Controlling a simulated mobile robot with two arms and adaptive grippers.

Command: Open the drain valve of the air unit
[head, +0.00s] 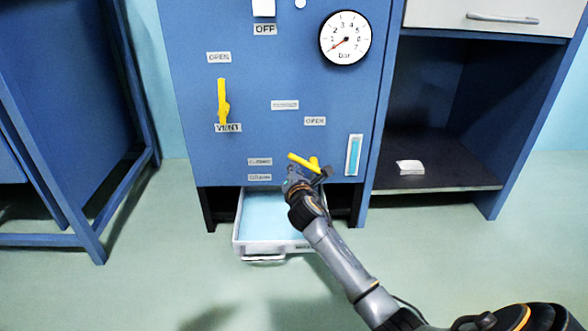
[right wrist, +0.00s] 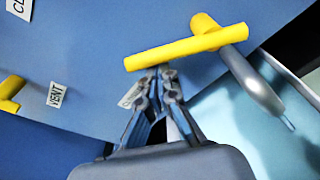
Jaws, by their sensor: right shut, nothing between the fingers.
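The drain valve's yellow lever (head: 302,161) is low on the blue air unit (head: 285,80). Its long arm points left and slightly up, with the free end near the upper small label (head: 260,161). An OPEN label (head: 315,121) is above it. In the right wrist view the yellow lever (right wrist: 187,47) crosses above my fingertips, with a grey spout (right wrist: 255,85) beside it. My right gripper (head: 293,174) is shut and empty; its tips (right wrist: 165,73) are at or just below the lever. I cannot tell whether they touch. My left gripper is not in view.
A tray (head: 240,243) with a light-blue inside is pulled out under the unit. The yellow vent lever (head: 222,100) stands upright. The pressure gauge (head: 345,37) needle is near zero. A shelf (head: 430,178) at right holds a small white item (head: 410,167).

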